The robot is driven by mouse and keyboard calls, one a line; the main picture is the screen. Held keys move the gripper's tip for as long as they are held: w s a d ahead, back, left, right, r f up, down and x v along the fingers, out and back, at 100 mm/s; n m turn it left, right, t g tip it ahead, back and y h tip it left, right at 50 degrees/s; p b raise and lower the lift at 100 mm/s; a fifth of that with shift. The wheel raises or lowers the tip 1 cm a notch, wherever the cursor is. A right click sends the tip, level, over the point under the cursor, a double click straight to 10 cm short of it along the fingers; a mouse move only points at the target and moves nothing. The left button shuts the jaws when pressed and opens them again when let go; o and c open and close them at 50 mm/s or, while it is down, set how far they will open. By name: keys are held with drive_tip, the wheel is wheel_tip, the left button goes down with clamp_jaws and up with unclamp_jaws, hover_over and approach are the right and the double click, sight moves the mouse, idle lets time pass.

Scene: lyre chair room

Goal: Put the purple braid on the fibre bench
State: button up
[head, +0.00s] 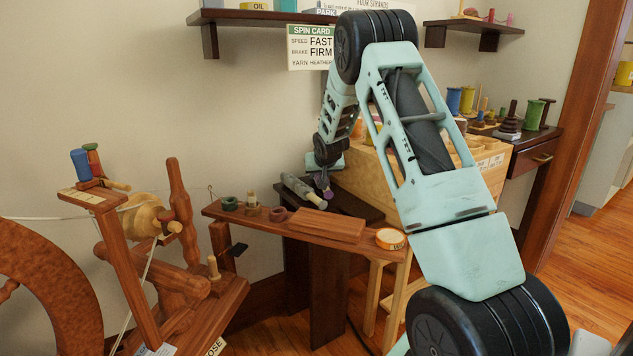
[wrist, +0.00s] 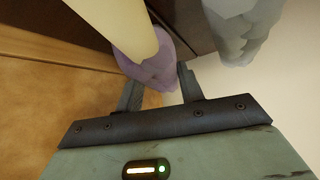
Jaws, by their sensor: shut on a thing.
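My gripper (wrist: 160,88) is shut on the purple braid (wrist: 153,66), whose lumpy end shows between the fingers in the wrist view. A smooth cream piece (wrist: 134,28) covers part of the braid there. In the head view the purple braid (head: 327,193) is a small patch below my gripper, over or at the dark shelf behind the bench; I cannot tell whether it touches. The long reddish wooden bench (head: 342,247), apparently the fibre bench, stands in front and to the left of my gripper.
The bench holds a green pot (head: 230,203), small reddish pots, a flat wooden block (head: 318,225) and an orange-rimmed roll (head: 390,238). A grey roll (head: 303,188) lies beside my gripper. A large pale wooden box (head: 370,175) stands right; a spinning wheel (head: 165,265) stands left.

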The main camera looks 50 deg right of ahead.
drive_tip(key=shift+f, duration=0.65)
drive_tip(key=shift+r, duration=0.1)
drive_tip(key=o, duration=1.1)
drive_tip(key=shift+c, duration=0.2)
